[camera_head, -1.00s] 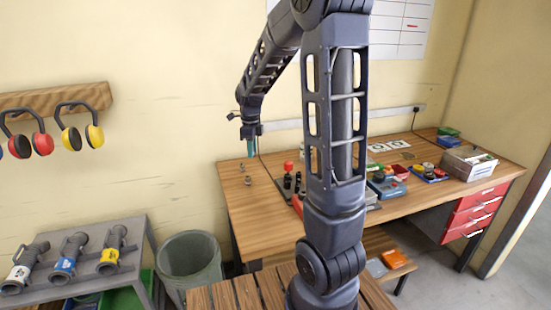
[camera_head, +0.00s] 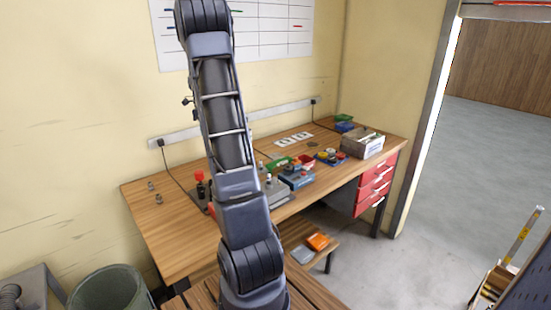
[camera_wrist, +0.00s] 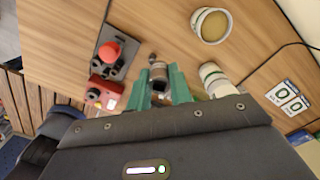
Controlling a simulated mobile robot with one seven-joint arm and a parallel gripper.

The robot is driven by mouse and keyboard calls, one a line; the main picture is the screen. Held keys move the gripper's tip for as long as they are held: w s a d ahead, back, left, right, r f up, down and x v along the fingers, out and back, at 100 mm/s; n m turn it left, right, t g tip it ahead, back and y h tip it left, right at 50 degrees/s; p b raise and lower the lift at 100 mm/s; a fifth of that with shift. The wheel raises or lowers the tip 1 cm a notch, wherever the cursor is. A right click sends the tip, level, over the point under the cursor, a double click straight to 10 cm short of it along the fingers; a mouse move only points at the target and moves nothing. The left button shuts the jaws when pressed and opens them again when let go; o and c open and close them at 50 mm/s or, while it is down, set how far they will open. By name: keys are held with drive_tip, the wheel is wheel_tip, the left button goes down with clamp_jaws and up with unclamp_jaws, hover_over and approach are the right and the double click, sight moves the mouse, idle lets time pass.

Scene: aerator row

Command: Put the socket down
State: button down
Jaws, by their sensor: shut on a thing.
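My gripper (camera_wrist: 158,84) shows in the wrist view with its two green fingers closed around a small grey-brown metal cylinder, which looks like the socket (camera_wrist: 159,71). The socket sits between the fingertips, with the wooden bench top behind it. I cannot tell its height above the bench. In the head view my own arm hides the gripper and the socket. Two small metal pieces (camera_head: 158,198) stand on the left part of the workbench (camera_head: 165,235).
In the wrist view a red knob (camera_wrist: 109,52) on a dark plate and a red box (camera_wrist: 103,92) lie left of the fingers. A round cup (camera_wrist: 211,25) and a white-green cylinder (camera_wrist: 214,78) lie right. A bin (camera_head: 108,290) stands left of the bench.

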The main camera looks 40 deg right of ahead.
drive_tip(key=shift+m, duration=0.8)
drive_tip(key=d, duration=1.9)
drive_tip(key=shift+w+f, duration=0.15)
drive_tip(key=shift+w, duration=0.2)
drive_tip(key=m, duration=0.1)
hover_over(280, 156)
drive_tip(key=f, duration=0.1)
wheel_tip(280, 156, down, 20)
drive_tip(key=shift+s, duration=0.15)
drive_tip(key=shift+a+f, duration=0.1)
drive_tip(key=shift+f, duration=0.05)
drive_tip(key=c, duration=1.3)
unclamp_jaws()
